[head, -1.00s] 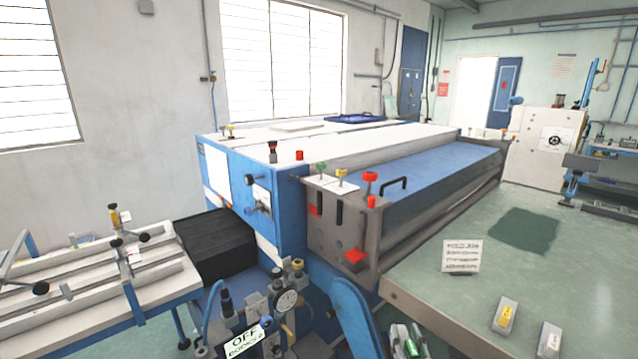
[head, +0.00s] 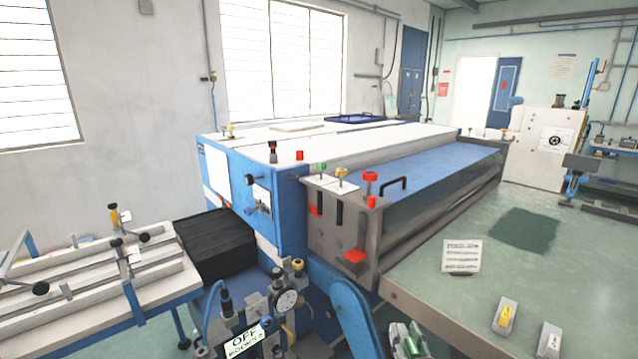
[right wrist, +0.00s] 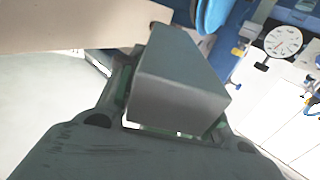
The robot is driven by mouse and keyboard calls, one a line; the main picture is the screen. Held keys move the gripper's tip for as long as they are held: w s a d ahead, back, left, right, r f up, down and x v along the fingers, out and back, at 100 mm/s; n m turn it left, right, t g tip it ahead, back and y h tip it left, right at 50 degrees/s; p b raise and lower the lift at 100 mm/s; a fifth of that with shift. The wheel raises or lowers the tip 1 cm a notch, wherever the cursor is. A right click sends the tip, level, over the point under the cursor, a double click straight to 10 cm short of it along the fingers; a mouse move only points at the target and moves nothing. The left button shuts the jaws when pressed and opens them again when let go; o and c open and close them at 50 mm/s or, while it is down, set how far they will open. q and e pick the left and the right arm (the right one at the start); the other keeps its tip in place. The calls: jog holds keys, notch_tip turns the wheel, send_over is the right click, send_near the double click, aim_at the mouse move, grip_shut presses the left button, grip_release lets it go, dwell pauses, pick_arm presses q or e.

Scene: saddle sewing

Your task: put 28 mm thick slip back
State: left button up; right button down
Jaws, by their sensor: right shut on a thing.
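A plain grey block (right wrist: 180,80), which looks like a slip, is between the fingers of my right gripper (right wrist: 172,108) in the right wrist view. The gripper is shut on it. No thickness mark is readable on the faces I see. In the head view my right gripper (head: 408,342) shows only in part at the bottom edge, in front of the green table. Two other grey slips lie on the table at the lower right, one with a yellow label (head: 505,315) and one with a white label (head: 549,341). My left gripper is not in view.
The green table (head: 430,295) has a small sign card (head: 461,256) and a dark patch, with clear room between. The blue machine (head: 285,215) with levers and knobs stands left of it.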

jog(key=f, duration=0.1)
jog(key=s+f, duration=0.2)
jog(key=f, duration=0.1)
jog(key=shift+s+d+f, duration=0.1)
jog(key=shift+s+d, duration=0.05)
jog(key=shift+s, duration=0.1)
jog(key=shift+s+f+h, duration=0.3)
jog(key=shift+s+f, duration=0.7)
jog(key=shift+f, duration=0.2)
dwell(2.8)
dwell(1.4)
jog(key=shift+r, duration=0.1)
dwell(1.0)
